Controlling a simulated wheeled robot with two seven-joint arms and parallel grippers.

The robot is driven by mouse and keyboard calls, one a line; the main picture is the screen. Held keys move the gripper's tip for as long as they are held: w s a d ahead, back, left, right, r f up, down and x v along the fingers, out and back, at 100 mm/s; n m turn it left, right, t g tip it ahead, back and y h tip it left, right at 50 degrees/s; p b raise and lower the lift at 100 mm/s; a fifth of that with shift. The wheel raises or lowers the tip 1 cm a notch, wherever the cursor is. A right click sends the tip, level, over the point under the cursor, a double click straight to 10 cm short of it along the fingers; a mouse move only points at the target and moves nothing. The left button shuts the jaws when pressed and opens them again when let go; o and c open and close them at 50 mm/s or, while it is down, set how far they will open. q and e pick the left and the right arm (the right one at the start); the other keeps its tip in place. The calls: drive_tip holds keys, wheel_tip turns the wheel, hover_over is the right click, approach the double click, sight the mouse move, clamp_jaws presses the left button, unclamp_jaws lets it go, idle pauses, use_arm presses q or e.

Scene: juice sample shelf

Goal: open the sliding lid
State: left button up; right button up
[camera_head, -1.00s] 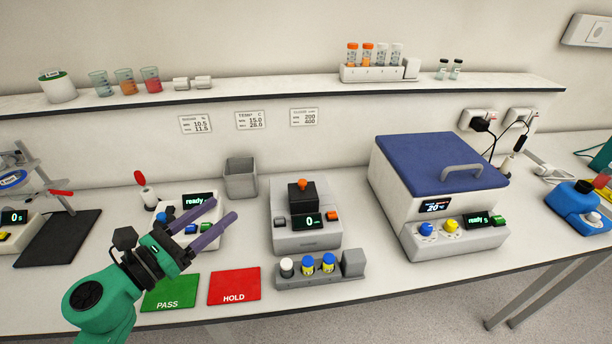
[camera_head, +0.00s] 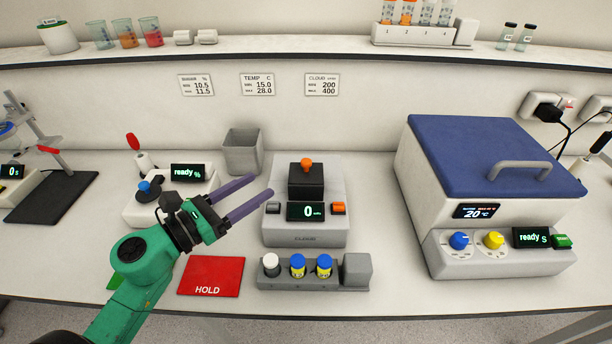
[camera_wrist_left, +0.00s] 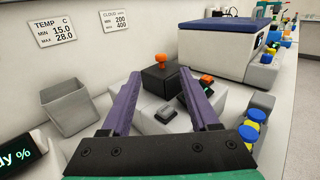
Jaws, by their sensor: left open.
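The cloud meter (camera_head: 306,239) is a grey box with a black block (camera_head: 305,182) on top, which carries an orange knob (camera_head: 306,163). The knob also shows in the left wrist view (camera_wrist_left: 166,60). A larger white box has a closed blue lid (camera_head: 485,155) with a grey handle (camera_head: 518,170). I cannot tell which of these covers is the sliding lid. My left gripper (camera_head: 263,187) is open and empty, just left of the black block. In the left wrist view, the block (camera_wrist_left: 165,80) lies beyond and between the fingers (camera_wrist_left: 157,77). My right gripper is out of view.
A grey bin (camera_head: 243,152) stands behind my left gripper. A grey rack (camera_head: 312,282) with several capped vials sits in front of the meter. A red HOLD mat (camera_head: 211,275) lies to its left. Bare table separates the meter from the white box.

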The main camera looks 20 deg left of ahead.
sight(303, 162)
use_arm(q)
drive_tip(key=p+x, duration=0.3)
drive_tip(key=x, duration=0.2)
drive_tip(key=shift+w+d+f, duration=0.15)
drive_tip(key=shift+w+f, duration=0.05)
drive_tip(key=shift+w, duration=0.1)
drive_tip(key=p+x, duration=0.1)
drive_tip(key=x, duration=0.4)
drive_tip(key=p+x, duration=0.1)
drive_tip(key=x, duration=0.2)
drive_tip(key=shift+w+f+p, duration=0.1)
drive_tip(key=shift+f+p, duration=0.15)
drive_tip(key=shift+p, duration=0.05)
drive_tip(key=shift+w+d+f, duration=0.15)
drive_tip(key=shift+w+d, duration=0.2)
clamp_jaws()
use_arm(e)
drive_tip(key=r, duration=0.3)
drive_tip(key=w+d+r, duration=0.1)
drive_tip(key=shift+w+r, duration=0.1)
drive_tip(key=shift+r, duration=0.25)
